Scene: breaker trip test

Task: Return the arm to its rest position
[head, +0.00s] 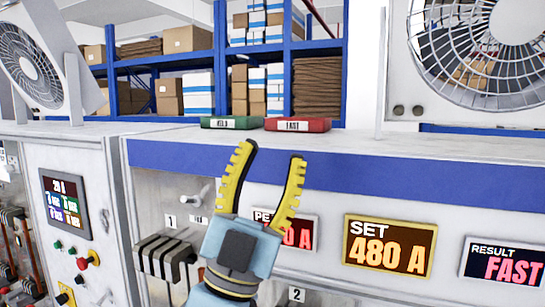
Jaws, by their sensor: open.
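My gripper (266,172) is in the middle of the head view, in front of the test cabinet. Its two yellow toothed fingers point up and stand apart, with nothing between them. The wrist below is light blue and dark grey. The gripper covers part of the left red display (302,233) on the cabinet front. The fingertips appear just below a green block (231,123) and a red block (298,125) on the cabinet's top ledge. I cannot tell whether the gripper touches the cabinet.
The SET display (390,246) reads 480 A, and the RESULT display (503,262) reads FAST. Grey levers (165,256) stick out left of my wrist. A control cabinet (75,215) stands at the left. Fans (38,65) stand on top at both sides, with shelves of boxes behind.

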